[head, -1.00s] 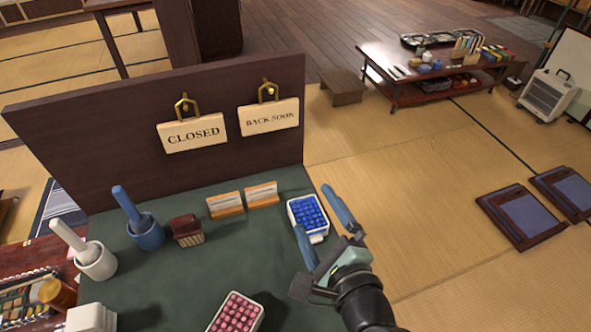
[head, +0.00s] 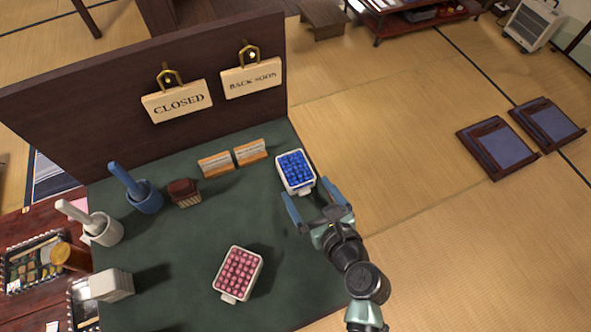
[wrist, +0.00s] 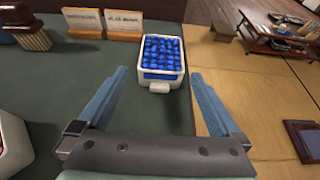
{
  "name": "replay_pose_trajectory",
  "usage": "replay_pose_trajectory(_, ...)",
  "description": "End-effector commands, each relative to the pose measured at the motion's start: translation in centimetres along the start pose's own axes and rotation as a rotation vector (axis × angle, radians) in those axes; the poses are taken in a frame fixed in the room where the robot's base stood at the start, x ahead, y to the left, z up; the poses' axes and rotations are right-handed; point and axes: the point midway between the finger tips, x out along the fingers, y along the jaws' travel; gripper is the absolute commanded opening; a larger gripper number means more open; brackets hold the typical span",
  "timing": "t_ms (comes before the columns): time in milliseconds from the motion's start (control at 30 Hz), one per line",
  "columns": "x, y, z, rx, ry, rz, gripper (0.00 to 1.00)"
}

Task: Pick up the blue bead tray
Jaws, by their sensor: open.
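The blue bead tray (head: 295,172) is a white tray filled with blue beads, near the right edge of the green tabletop (head: 180,250). In the wrist view the blue bead tray (wrist: 163,84) lies ahead of my gripper, with a small white tab on its near side. My gripper (head: 308,192) is open and empty, just on the near side of the tray. In the wrist view its two blue fingers (wrist: 158,80) point forward to either side of the tab, and the tray body is beyond their tips.
A tray of pink beads (head: 238,273) sits nearer on the green top. A blue mortar with pestle (head: 146,196), a brown brush (head: 184,192) and two card holders (head: 233,158) stand left. A dark panel with CLOSED (head: 177,101) and BACK SOON signs rises behind. Tatami floor lies right.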

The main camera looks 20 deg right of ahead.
Motion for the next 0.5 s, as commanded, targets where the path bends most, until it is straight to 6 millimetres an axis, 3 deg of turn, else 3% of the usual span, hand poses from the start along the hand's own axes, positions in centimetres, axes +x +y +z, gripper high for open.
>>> replay_pose_trajectory(300,4.2,-0.2,-0.5,-0.002,-0.001,0.001,1.0)
replay_pose_trajectory(500,5.2,-0.1,-0.4,-0.002,0.0,0.001,1.0)
